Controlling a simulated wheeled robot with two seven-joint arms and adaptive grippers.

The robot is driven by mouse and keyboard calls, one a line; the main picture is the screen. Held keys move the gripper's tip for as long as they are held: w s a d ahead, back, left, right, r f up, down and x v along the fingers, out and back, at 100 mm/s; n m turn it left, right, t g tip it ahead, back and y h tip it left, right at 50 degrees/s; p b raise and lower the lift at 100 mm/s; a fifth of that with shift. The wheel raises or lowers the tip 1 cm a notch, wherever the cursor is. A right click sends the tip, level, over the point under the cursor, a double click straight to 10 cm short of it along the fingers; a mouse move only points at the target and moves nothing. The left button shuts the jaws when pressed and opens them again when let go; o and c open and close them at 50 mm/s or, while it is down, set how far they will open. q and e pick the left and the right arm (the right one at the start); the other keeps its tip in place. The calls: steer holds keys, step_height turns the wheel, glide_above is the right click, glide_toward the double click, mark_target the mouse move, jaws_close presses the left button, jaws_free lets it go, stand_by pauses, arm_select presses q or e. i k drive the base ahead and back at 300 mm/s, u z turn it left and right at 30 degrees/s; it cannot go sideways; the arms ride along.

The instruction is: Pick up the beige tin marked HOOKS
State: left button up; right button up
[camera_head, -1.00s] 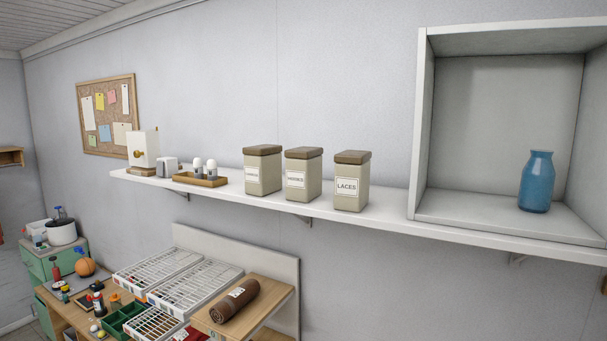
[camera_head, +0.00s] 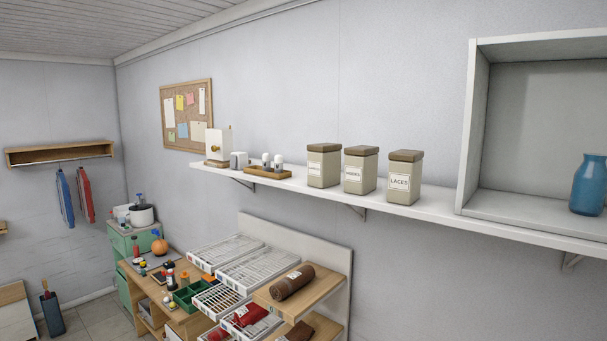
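Three beige tins with brown lids stand upright in a row on the white wall shelf. The right tin (camera_head: 404,178) is labelled LACES. The labels of the left tin (camera_head: 323,166) and the middle tin (camera_head: 360,170) are too small to read surely, so I cannot tell which one is marked HOOKS. The tins stand close together with narrow gaps. Neither of my grippers is in view.
The white shelf (camera_head: 440,209) also holds a wooden tray (camera_head: 267,172) with egg-like items and a white box (camera_head: 218,146). An open cubby (camera_head: 470,130) with a blue bottle (camera_head: 589,187) stands right. Below are wire racks (camera_head: 253,268) and a brown roll (camera_head: 292,282).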

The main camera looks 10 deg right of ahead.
mark_target(362, 162)
steer(key=u, duration=1)
steer(key=i, duration=1.8)
steer(key=z, duration=1.05)
steer(key=i, duration=0.95)
steer(key=z, duration=0.85)
